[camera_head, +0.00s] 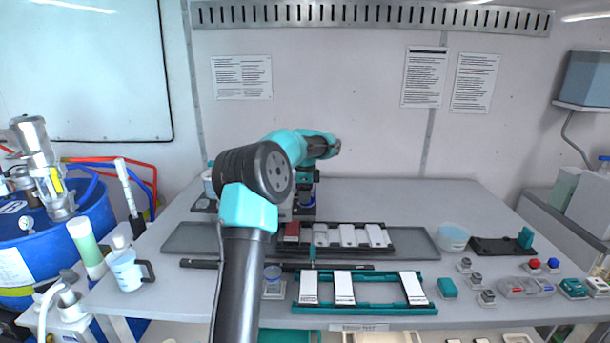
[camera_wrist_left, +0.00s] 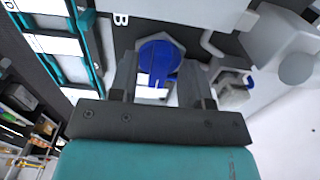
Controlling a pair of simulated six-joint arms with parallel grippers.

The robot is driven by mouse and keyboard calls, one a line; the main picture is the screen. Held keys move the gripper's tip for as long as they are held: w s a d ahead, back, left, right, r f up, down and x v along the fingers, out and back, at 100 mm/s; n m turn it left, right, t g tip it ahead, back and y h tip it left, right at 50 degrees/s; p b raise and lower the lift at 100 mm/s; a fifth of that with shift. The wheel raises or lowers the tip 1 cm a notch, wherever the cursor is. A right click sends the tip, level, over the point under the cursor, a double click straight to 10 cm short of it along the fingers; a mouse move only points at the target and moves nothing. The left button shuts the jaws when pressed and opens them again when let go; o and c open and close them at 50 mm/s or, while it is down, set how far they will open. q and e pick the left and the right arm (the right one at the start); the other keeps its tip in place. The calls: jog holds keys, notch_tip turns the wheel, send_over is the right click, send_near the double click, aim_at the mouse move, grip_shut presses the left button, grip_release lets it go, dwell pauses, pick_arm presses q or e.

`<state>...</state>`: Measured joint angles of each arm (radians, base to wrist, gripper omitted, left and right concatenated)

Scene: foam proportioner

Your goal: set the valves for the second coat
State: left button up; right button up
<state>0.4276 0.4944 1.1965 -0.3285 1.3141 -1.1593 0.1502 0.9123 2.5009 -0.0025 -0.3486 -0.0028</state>
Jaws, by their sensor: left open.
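A blue valve handle (camera_wrist_left: 157,60) on a grey hexagonal base shows in the left wrist view, with a white patch at its lower edge. My left gripper (camera_wrist_left: 163,88) is open, with one dark finger on each side of the handle. I cannot tell whether the fingers touch it. In the head view my left gripper (camera_head: 308,178) is at the back of the bench, and the arm hides much of the valve area. A second hexagonal fitting (camera_wrist_left: 234,87) with a pale part is to the right in the wrist view. My right gripper is not in view.
A dark rack (camera_head: 388,234) with one red-topped and several white cards stands in front of the valves. A teal rack (camera_head: 385,308) with white cards is nearer. The bench's back right (camera_head: 410,195) is clear.

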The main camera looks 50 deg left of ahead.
pick_arm(q)
notch_tip(320, 180, up, 17)
dwell(0.7)
dwell(0.4)
